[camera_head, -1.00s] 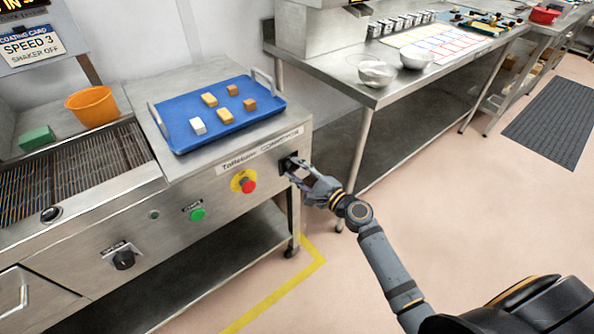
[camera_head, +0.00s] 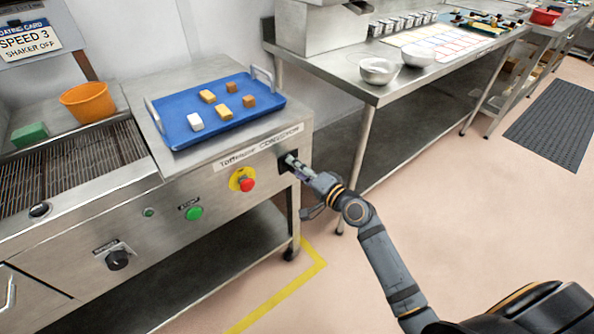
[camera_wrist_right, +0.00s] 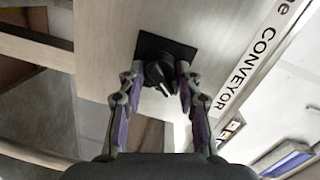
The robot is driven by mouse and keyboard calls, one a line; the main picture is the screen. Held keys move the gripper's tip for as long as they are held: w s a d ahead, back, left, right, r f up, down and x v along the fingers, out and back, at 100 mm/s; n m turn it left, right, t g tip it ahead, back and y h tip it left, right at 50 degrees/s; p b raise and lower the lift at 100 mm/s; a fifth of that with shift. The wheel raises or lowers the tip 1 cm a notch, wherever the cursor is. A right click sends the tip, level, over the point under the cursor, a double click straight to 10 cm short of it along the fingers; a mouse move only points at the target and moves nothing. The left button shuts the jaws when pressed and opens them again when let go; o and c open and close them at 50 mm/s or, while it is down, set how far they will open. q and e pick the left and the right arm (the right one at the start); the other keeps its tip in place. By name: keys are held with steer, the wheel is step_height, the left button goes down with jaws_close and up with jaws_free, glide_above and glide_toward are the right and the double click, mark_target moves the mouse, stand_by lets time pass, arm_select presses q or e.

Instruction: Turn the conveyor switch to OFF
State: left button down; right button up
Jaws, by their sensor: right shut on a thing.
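The conveyor switch is a black rotary knob (camera_wrist_right: 160,72) on a square black plate (camera_wrist_right: 164,47), on the front panel beside the CONVEYOR lettering. My right gripper (camera_head: 292,163) is at the switch. In the wrist view its two fingers (camera_wrist_right: 160,82) stand on either side of the knob, shut on it. The knob's pointer mark is tilted. I cannot read any ON or OFF marking. My left gripper is not in view.
A red emergency button (camera_head: 246,184) on yellow and a green button (camera_head: 194,213) lie left of the switch. A black speed knob (camera_head: 117,259) is further left. A blue tray (camera_head: 250,118) with several blocks rests on top.

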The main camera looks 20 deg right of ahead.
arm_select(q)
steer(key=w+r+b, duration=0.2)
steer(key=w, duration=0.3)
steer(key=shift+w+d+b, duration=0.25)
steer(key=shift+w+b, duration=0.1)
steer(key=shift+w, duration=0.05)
arm_select(e)
steer(key=n+h, duration=0.1)
steer(key=n, duration=0.6)
steer(key=shift+a, duration=0.1)
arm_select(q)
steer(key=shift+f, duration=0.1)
arm_select(e)
steer(key=o, duration=1.1)
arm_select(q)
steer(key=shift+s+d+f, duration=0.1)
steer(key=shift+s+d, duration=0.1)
arm_select(e)
steer(key=shift+o, duration=0.2)
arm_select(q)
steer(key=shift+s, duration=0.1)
arm_select(e)
steer(key=shift+s, duration=0.1)
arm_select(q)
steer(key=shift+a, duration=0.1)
arm_select(e)
steer(key=v, duration=0.7)
steer(key=shift+s, duration=0.25)
